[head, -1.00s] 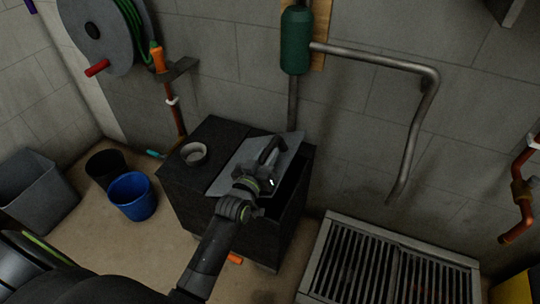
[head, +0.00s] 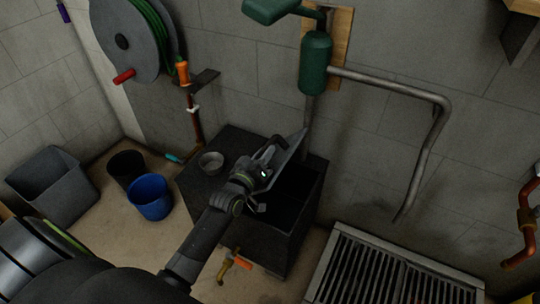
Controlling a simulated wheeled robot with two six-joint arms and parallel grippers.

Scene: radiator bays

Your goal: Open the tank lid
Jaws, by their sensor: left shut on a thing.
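The dark tank (head: 248,235) stands against the wall in the middle of the head view. Its grey lid (head: 292,148) is tilted up steeply, and the dark inside of the tank shows to the right below it. My left gripper (head: 265,168) is at the lid and shut on its dark handle (head: 268,150). The gripper hides part of the lid. My right gripper is not in view.
A grey metal cup (head: 211,162) stands on the tank top. A blue bucket (head: 150,197), a black bucket (head: 127,168) and a grey bin (head: 54,187) stand to the left. A floor grate (head: 385,272) lies to the right. A green pump (head: 315,62) with a bent pipe (head: 440,130) is on the wall above.

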